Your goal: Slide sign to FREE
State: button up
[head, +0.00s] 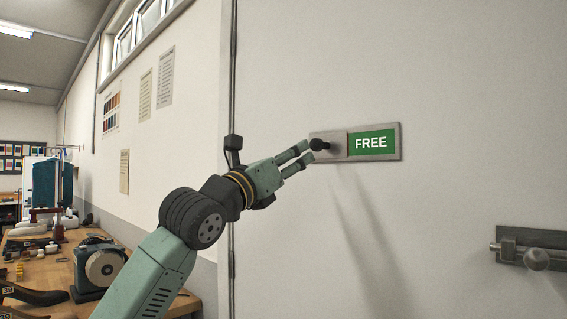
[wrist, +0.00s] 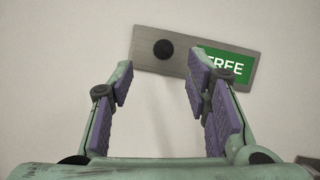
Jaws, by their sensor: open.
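The sign (head: 374,142) is mounted on a pale door panel in the head view. It shows a green field reading FREE on its right side, with a thin red strip at the slider's edge. Its grey slider plate covers the left side and carries a black knob (head: 320,144). In the wrist view the knob (wrist: 163,49) stands out beyond and between my fingertips, and the right finger hides part of the word. My gripper (head: 306,153) is open and empty, just left of the knob. It appears apart from the knob.
A metal bolt (head: 535,258) with a round knob sits on the door at the lower right. A wooden workbench (head: 50,290) with tools and a grey-green machine (head: 98,268) stands at the left. The door face around the sign is clear.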

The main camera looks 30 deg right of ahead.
jog(key=shift+v, duration=1.15)
